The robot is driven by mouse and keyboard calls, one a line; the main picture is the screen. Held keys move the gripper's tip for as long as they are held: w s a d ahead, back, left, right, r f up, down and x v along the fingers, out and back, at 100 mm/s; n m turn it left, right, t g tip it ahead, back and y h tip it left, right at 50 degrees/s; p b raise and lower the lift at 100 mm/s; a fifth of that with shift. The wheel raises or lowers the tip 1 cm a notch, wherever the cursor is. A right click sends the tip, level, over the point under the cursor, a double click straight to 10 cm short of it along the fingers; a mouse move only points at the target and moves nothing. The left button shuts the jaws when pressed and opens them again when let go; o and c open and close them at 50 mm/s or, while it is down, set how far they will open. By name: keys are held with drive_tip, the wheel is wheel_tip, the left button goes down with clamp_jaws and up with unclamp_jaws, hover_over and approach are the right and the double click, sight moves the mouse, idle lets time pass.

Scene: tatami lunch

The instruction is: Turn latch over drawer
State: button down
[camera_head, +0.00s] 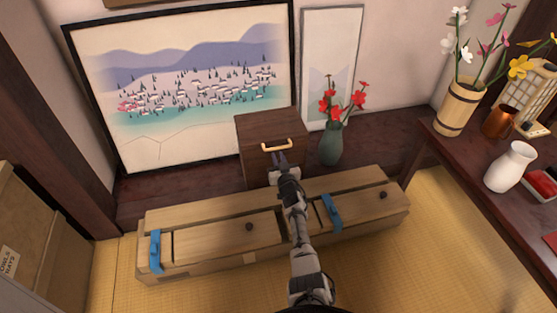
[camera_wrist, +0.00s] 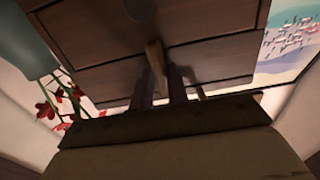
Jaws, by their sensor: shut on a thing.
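The small dark brown cabinet (camera_head: 265,133) stands against the wall, with a pale brass handle (camera_head: 277,145) near its top. In the wrist view, which is upside down, its drawer fronts (camera_wrist: 210,57) show with dark seams between them. A narrow brown wooden bar, which looks like the latch (camera_wrist: 154,55), lies upright across a seam between the drawers. My gripper (camera_head: 279,158) is at the cabinet's front, just below the handle. In the wrist view my gripper (camera_wrist: 160,75) is shut on the latch, one finger on each side. The head view does not show the latch clearly.
A long wooden chest (camera_head: 350,225) with blue latches lies below my arm, in front of the cabinet. A green vase (camera_head: 330,146) with red flowers stands close right of the cabinet. A framed picture (camera_head: 185,85) leans behind it. A table (camera_head: 465,170) is at right.

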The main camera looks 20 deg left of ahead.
drive_tip(key=shift+f, duration=0.1)
idle(0.4)
drive_tip(key=c, duration=1.4)
unclamp_jaws()
drive_tip(key=shift+o, duration=0.2)
